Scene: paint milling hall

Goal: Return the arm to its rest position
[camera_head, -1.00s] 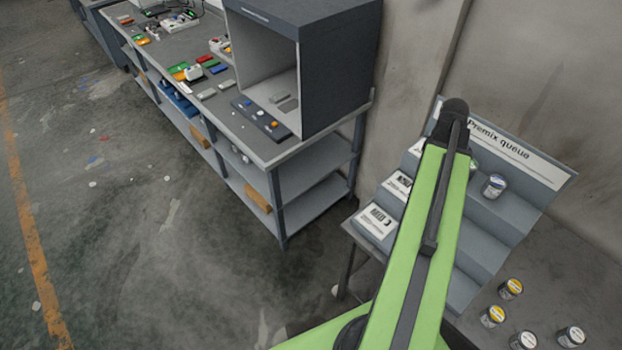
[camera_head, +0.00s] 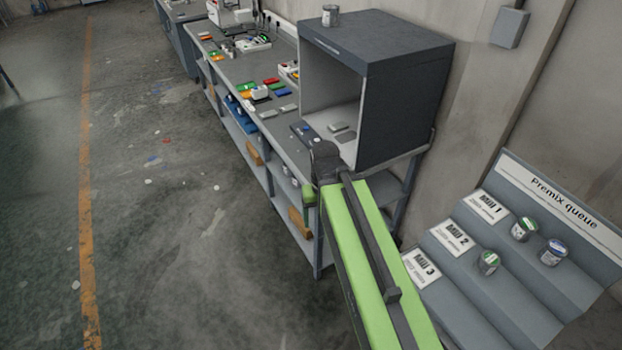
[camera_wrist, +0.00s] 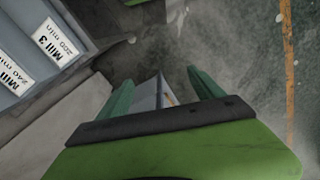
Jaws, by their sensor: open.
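My green arm reaches up through the lower middle of the head view, its dark end in front of the workbench. The gripper is mostly hidden behind that end there. In the wrist view my gripper (camera_wrist: 160,80) shows two green fingers spread apart. No held tin shows between them; a grey, angular surface lies beyond, and I cannot tell what it is.
The Premix queue rack (camera_head: 515,325) stands at right. Two tins (camera_head: 524,229) (camera_head: 553,252) sit on its Mill 1 step and one tin (camera_head: 488,262) on Mill 2. The workbench (camera_head: 262,138) carries a grey booth (camera_head: 405,95) with a tin (camera_head: 330,16) on top.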

